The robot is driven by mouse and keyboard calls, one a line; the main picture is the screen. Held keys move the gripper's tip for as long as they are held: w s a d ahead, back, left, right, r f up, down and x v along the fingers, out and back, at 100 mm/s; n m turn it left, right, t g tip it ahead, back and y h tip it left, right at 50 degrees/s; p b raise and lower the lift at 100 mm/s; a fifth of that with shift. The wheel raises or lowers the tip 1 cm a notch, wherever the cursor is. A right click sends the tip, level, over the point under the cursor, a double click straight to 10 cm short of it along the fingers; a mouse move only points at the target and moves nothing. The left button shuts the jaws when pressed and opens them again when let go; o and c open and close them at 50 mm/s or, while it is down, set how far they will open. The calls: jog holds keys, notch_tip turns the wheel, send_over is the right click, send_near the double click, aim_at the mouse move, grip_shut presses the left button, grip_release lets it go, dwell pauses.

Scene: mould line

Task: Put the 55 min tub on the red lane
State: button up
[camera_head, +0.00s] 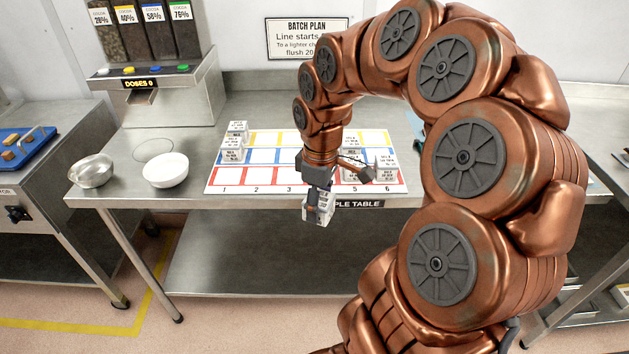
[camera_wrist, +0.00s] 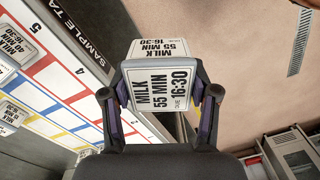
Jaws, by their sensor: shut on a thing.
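The white tub (camera_wrist: 160,88) reads MILK, 55 MIN, DUE 16:30 in the wrist view. My gripper (camera_wrist: 160,98) is shut on it, one finger on each side. In the head view the tub (camera_head: 318,209) hangs from my gripper (camera_head: 318,190) at the table's front edge, in front of the lane board and apart from it. The red lane (camera_head: 262,173) is the front row of the board, with the blue and yellow rows behind. My arm hides part of the board around column 4. In the wrist view the red lane (camera_wrist: 72,68) lies left of the tub.
Other labelled tubs stand on the board at the left (camera_head: 234,152) and right (camera_head: 385,168). A white bowl (camera_head: 166,169) and a metal bowl (camera_head: 91,171) stand left of the board. A cocoa dispenser (camera_head: 150,85) is behind them. Columns 2 and 3 look clear.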

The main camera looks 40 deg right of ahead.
jog(key=w+a+f+m, duration=0.3)
jog(key=w+a+f, duration=0.2)
jog(key=w+a, duration=0.3)
jog(key=w+a+f+m, duration=0.3)
jog(key=w+a+f, duration=0.1)
jog(key=w+a, duration=0.4)
jog(key=shift+w+f, duration=0.35)
jog(key=shift+w, duration=0.8)
